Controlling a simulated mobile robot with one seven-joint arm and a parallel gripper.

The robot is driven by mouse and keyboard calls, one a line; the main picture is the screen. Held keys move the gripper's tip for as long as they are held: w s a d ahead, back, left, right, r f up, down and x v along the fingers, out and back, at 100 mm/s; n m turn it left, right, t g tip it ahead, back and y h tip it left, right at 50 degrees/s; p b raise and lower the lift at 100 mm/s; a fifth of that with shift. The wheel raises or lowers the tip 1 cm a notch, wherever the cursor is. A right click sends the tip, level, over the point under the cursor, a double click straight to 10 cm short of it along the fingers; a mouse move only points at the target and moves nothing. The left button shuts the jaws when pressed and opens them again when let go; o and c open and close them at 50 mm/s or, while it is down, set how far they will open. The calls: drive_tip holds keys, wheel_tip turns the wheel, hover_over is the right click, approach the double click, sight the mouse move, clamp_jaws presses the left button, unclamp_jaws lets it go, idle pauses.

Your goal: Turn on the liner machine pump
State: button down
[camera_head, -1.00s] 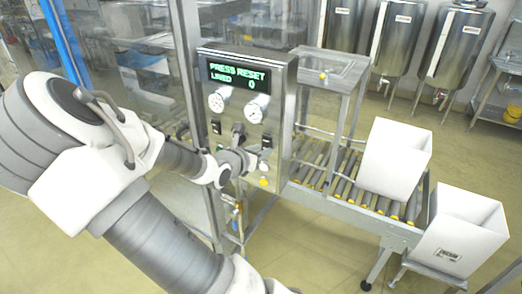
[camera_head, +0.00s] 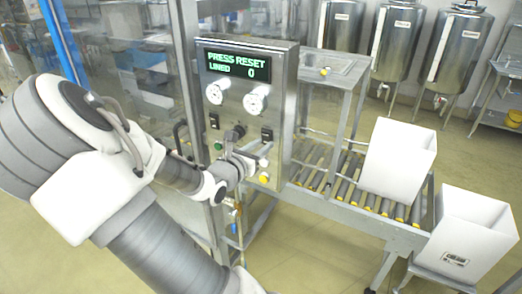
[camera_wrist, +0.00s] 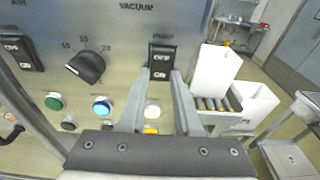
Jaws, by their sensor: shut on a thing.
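The liner machine's control panel (camera_head: 238,110) stands upright in front of me. In the wrist view the black pump switch (camera_wrist: 161,58) sits at the panel's right side, with a label above it. My gripper (camera_wrist: 160,78) is at the panel with one finger on each side of the switch's lower part, shut on it. Which way the rocker is tipped is not clear. In the head view my gripper (camera_head: 262,150) is partly hidden by my wrist, just below the right-hand switch.
A black knob (camera_wrist: 87,68), another switch (camera_wrist: 20,50) and green (camera_wrist: 53,101) and blue (camera_wrist: 102,106) buttons are nearby. The display (camera_head: 236,66) reads PRESS RESET, LINED 0. A roller conveyor (camera_head: 345,190) with a white box (camera_head: 398,160) lies right.

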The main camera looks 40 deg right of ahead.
drive_tip(key=c, duration=0.6)
unclamp_jaws()
drive_tip(key=p+v, duration=0.1)
drive_tip(key=v, duration=1.6)
drive_tip(key=shift+s+a, duration=0.15)
drive_tip(key=shift+a, duration=0.05)
drive_tip(key=shift+d, duration=0.1)
